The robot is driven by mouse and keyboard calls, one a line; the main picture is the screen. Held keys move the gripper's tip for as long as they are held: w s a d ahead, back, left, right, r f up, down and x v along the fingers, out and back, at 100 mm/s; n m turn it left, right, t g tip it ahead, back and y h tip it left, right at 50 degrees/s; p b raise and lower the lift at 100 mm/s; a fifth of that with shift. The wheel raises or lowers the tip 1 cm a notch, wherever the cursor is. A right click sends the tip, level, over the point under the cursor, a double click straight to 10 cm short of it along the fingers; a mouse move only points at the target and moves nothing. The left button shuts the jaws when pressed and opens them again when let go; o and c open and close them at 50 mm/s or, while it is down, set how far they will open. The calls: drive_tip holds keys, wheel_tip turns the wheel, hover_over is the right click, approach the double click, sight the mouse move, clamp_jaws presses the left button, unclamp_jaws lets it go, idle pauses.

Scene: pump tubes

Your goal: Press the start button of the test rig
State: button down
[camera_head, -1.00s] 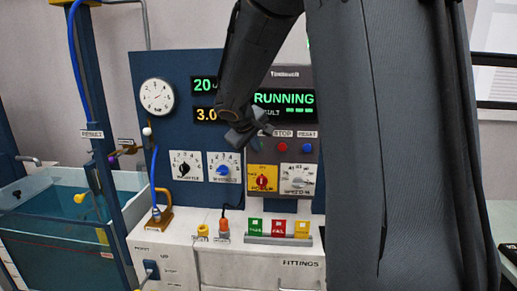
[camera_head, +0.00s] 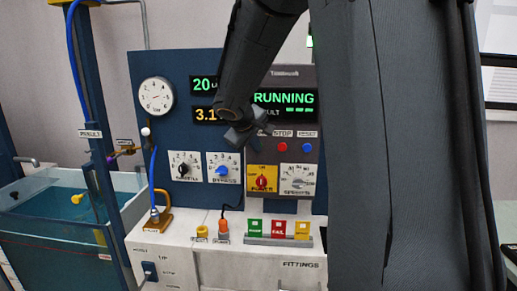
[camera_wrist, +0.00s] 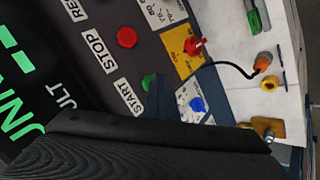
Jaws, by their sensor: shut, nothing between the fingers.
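The test rig's control panel (camera_head: 291,150) stands upright on the bench, and its screen (camera_head: 285,104) reads RUNNING in green. The green start button (camera_wrist: 148,82) is beside the START label (camera_wrist: 129,97) in the wrist view, partly covered at one edge by a dark shape. In the head view my gripper hides it. The red stop button (camera_head: 283,147) is to the right and also shows in the wrist view (camera_wrist: 127,37). My gripper (camera_head: 246,133) is shut and empty, in front of the panel below the screen. I cannot tell whether it touches the button.
A red power knob (camera_head: 262,183) on a yellow plate and a blue bypass knob (camera_head: 221,171) sit below. A round gauge (camera_head: 156,96) is on the left. A water tank (camera_head: 62,215) stands at the far left. Green, red and yellow blocks (camera_head: 278,229) stand in front.

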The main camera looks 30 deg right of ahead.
drive_tip(key=s+a+b, duration=0.1)
drive_tip(key=s, duration=0.1)
drive_tip(key=s+a, duration=0.2)
drive_tip(key=shift+s+a+b, duration=0.1)
drive_tip(key=shift+s+b, duration=0.2)
drive_tip(key=shift+b, duration=0.05)
drive_tip(key=shift+f, duration=0.1)
idle(0.7)
drive_tip(key=s+a+f+m+g+y, duration=0.1)
drive_tip(key=s+a+f+g+y, duration=0.1)
drive_tip(key=s+a+f, duration=0.5)
drive_tip(key=s+a+f+m+g+y, duration=0.2)
drive_tip(key=s+a+f, duration=0.6)
drive_tip(key=s+f, duration=0.4)
drive_tip(key=shift+s+a+g+y, duration=0.2)
drive_tip(key=shift+s+g+y, duration=0.3)
drive_tip(key=shift+s+y, duration=0.6)
drive_tip(key=shift+w+f, duration=0.1)
drive_tip(key=shift+w, duration=0.05)
